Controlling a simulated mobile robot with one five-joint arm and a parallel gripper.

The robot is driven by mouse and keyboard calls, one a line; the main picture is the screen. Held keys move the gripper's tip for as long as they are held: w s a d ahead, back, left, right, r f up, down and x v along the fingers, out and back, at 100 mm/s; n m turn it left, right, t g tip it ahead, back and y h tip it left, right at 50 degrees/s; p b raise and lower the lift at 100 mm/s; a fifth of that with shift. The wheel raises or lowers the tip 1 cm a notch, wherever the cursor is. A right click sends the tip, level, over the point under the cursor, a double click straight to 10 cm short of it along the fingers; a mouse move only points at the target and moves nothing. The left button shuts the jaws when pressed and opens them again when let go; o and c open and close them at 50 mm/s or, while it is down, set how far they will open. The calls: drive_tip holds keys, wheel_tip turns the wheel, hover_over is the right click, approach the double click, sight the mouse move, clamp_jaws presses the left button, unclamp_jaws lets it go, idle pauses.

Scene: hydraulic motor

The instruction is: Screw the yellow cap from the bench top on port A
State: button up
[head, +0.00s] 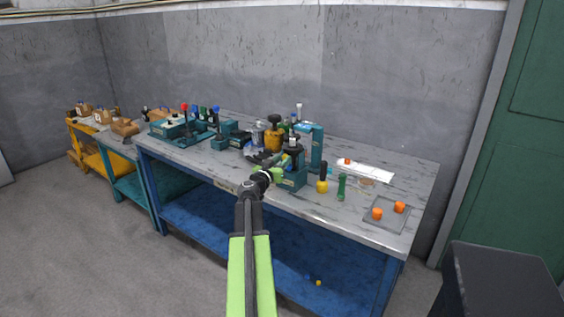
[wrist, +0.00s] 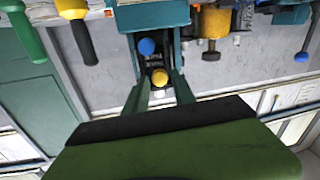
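My gripper (head: 274,175) is close to the front of a teal block-shaped unit (head: 293,182) near the front edge of the bench top. In the wrist view a round yellow cap (wrist: 160,77) shows between the tips of my two fingers (wrist: 161,84). Whether the fingers press on it or only stand beside it, I cannot tell. A round blue cap (wrist: 147,47) sits just above it in that picture, in the dark middle of the teal unit (wrist: 152,17). No port letter is readable.
A grey tray (head: 390,222) holds orange caps. An amber jar (head: 273,138) and other hardware crowd the bench behind. A small yellow piece (head: 319,283) lies low, under the bench.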

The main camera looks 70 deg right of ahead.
drive_tip(key=n, duration=0.7)
clamp_jaws()
drive_tip(key=m, duration=0.5)
drive_tip(key=shift+m, duration=0.4)
drive_tip(key=m, duration=0.4)
drive_tip(key=shift+m, duration=0.3)
unclamp_jaws()
